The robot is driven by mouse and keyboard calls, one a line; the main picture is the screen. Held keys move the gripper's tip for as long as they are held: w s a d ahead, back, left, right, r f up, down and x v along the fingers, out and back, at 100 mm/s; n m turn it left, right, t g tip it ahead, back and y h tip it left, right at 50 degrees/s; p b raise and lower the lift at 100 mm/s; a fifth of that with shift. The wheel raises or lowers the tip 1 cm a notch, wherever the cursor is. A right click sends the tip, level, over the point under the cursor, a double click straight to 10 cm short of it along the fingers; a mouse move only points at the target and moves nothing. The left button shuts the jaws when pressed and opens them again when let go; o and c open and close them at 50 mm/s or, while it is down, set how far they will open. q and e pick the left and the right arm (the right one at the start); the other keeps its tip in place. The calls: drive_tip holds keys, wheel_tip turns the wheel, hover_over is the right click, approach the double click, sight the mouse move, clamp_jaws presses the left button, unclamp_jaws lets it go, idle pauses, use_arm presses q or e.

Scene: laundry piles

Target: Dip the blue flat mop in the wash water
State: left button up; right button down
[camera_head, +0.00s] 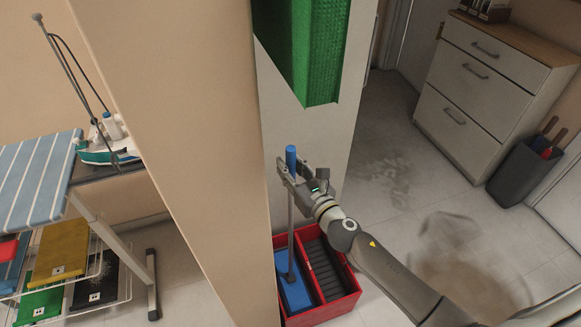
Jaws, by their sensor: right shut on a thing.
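The blue flat mop has a blue grip (291,157), a grey pole (291,235) and a flat blue head (296,296). My right gripper (288,171) is shut on the mop's handle just below the blue grip. The mop stands nearly upright. Its head is in the left compartment of a red bucket (340,308) on the floor. The right compartment holds a dark ridged insert (321,270). I cannot make out the water's surface or how deep the head sits. My left gripper is not in view.
A beige wall edge (205,130) stands close left of the bucket. A green textured block (305,45) hangs above the mop. A white drawer cabinet (465,105) and dark bin (522,175) stand right. An ironing board (35,180) is left. Dirty patches mark the open floor.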

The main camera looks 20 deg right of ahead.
wheel_tip(320, 180, up, 16)
drive_tip(key=p, duration=1.4)
drive_tip(key=shift+f, duration=0.3)
